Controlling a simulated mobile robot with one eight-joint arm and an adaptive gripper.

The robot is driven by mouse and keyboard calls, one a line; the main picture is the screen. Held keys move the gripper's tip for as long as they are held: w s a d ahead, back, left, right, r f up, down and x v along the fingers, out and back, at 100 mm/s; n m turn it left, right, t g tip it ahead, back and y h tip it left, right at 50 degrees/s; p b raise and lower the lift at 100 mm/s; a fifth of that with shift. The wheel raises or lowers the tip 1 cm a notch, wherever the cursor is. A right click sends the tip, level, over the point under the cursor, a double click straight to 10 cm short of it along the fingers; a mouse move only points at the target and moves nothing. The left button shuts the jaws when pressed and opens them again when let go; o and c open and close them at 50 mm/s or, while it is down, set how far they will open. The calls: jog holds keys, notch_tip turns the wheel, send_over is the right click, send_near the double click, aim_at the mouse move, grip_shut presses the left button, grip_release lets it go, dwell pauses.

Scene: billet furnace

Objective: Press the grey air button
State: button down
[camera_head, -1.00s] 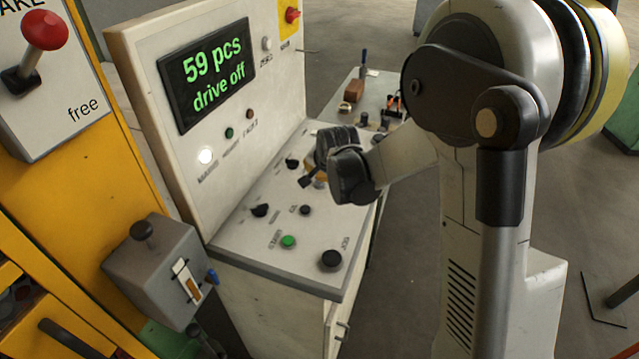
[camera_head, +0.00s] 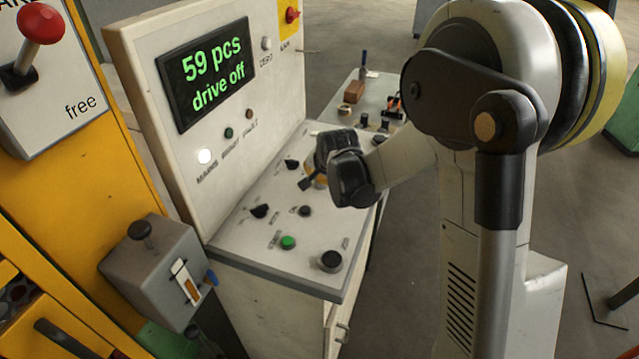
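The grey-white control desk (camera_head: 232,238) has a sloping top with several knobs and buttons. A small dark grey button (camera_head: 305,211) sits in the middle of that top; its label is too small to read, so I cannot tell for sure that it is the air button. My gripper (camera_head: 308,182) is over the far part of the desk top, above and just beyond this button in the picture. My dark wrist hides part of the panel there. The fingers are small and partly hidden, so their opening and any contact with the panel cannot be made out.
Near the button are a green button (camera_head: 288,242), a larger black button (camera_head: 330,261) and black knobs (camera_head: 260,211). An upright display (camera_head: 205,72) reads "59 pcs drive off". A grey lever box (camera_head: 150,270) stands left. A side table (camera_head: 345,113) holds small items behind.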

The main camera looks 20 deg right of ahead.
jog(key=shift+r, duration=0.15)
jog(key=shift+r+p, duration=0.6)
jog(key=shift+r, duration=0.15)
jog(key=shift+r+p, duration=1.7)
jog(key=shift+r, duration=0.75)
